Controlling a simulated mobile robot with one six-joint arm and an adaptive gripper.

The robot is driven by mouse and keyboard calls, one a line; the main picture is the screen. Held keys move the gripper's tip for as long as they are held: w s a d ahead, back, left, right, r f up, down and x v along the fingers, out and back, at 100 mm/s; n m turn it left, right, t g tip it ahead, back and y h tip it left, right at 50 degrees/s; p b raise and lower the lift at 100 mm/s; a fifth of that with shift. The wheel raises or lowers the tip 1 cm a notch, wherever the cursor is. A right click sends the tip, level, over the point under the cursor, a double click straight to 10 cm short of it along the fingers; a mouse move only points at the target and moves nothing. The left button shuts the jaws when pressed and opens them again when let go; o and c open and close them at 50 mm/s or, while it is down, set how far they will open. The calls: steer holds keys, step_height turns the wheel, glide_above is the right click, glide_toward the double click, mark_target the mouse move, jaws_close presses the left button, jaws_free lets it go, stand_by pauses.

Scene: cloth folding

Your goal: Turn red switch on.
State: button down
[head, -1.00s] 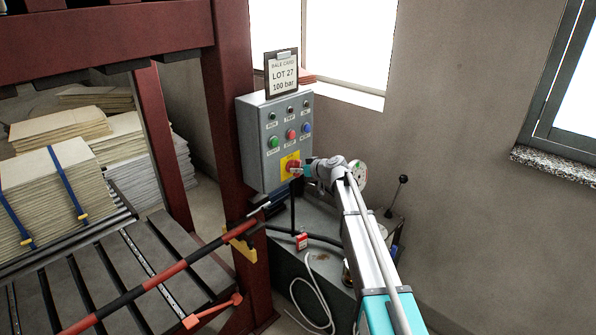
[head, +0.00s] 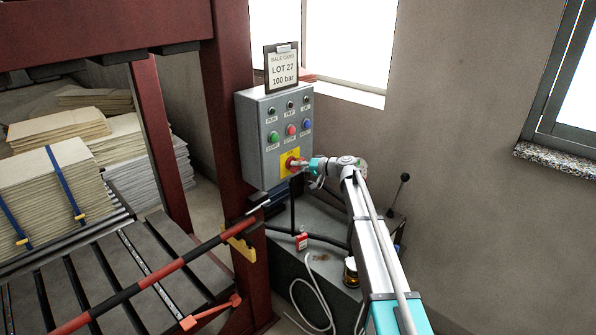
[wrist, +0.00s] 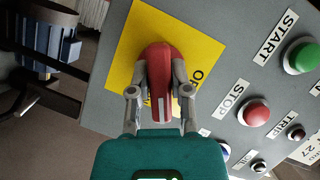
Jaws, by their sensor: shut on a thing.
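The red switch (head: 291,162) is a rotary knob on a yellow plate (head: 284,170), low on the front of the grey control box (head: 248,130). In the wrist view the red switch (wrist: 157,66) has a long handle with a white mark. My gripper (wrist: 160,78) has one finger on each side of that handle and is shut on it. A partly covered label beginning "OF" shows on the yellow plate (wrist: 207,42). In the head view my gripper (head: 302,164) reaches the switch from the right and partly covers it.
A green button (head: 273,137), a red stop button (head: 291,130) and a blue button (head: 305,124) sit just above the switch. A bale card (head: 284,72) stands on the box. The red press post (head: 230,150) is close on the left; the wall side is open.

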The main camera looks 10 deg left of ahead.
steer(key=m+b, duration=0.1)
steer(key=m+y+b, duration=0.1)
steer(key=m, duration=0.1)
steer(key=shift+f+y, duration=0.2)
steer(key=shift+y, duration=0.1)
steer(key=shift+r+m+y+b, duration=0.15)
steer(key=shift+m+y+b, duration=0.25)
steer(key=shift+m, duration=0.5)
steer(key=c, duration=0.6)
jaws_free()
steer(key=shift+o, duration=0.2)
steer(key=shift+d, duration=0.1)
steer(key=v, duration=1.1)
steer(key=shift+d, duration=0.4)
steer(key=shift+s+r, duration=0.1)
steer(key=shift+s, duration=0.1)
